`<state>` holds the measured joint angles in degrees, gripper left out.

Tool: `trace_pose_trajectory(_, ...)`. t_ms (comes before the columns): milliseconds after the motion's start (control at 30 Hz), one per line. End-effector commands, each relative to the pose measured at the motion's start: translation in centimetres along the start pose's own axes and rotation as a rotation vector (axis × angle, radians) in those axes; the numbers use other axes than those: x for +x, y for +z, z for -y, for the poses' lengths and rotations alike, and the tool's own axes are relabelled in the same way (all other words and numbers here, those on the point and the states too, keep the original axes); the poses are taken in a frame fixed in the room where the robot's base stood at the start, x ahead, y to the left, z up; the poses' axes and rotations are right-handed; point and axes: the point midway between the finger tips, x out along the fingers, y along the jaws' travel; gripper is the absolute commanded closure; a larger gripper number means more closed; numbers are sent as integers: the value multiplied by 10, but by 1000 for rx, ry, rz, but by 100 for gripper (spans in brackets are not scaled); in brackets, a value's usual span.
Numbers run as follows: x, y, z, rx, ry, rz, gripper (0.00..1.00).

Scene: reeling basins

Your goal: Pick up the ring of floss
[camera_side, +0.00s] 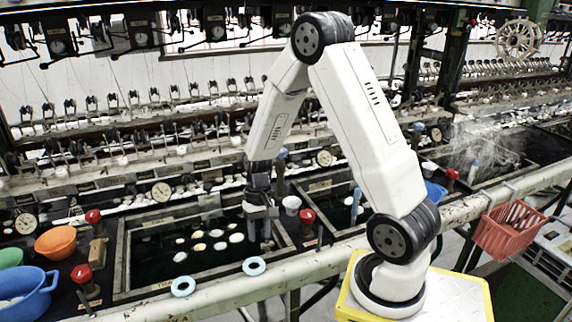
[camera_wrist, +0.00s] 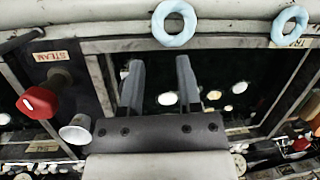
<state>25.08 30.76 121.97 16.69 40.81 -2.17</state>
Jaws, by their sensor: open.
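Two pale blue rings of floss lie on the front rail of the basins. One ring (camera_side: 254,273) is nearer my gripper; the other ring (camera_side: 183,293) is farther left. In the wrist view the nearer ring (camera_wrist: 175,42) is at top centre and the other ring (camera_wrist: 276,32) at top right. My gripper (camera_side: 258,230) points down over the right part of the dark basin, behind the nearer ring and apart from it. In the wrist view my gripper (camera_wrist: 158,80) is open, with nothing between its two fingers.
The basin (camera_side: 150,258) holds several pale cocoons. Red-knobbed valves (camera_side: 307,216) stand at its sides, with a white cup (camera_side: 291,204) near the right one. Orange (camera_side: 56,243) and blue (camera_side: 28,290) bowls are at the left. A red basket (camera_side: 510,230) hangs at the right.

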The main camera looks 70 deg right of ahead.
Motion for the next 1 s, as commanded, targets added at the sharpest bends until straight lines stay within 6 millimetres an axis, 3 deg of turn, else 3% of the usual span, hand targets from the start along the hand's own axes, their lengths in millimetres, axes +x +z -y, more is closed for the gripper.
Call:
trace_pose_trajectory(200,17,1,0,-1,1,2,56)
trace_pose_trajectory(567,24,1,0,-1,1,1,56)
trace_pose_trajectory(1000,64,1,-1,-1,2,2,56)
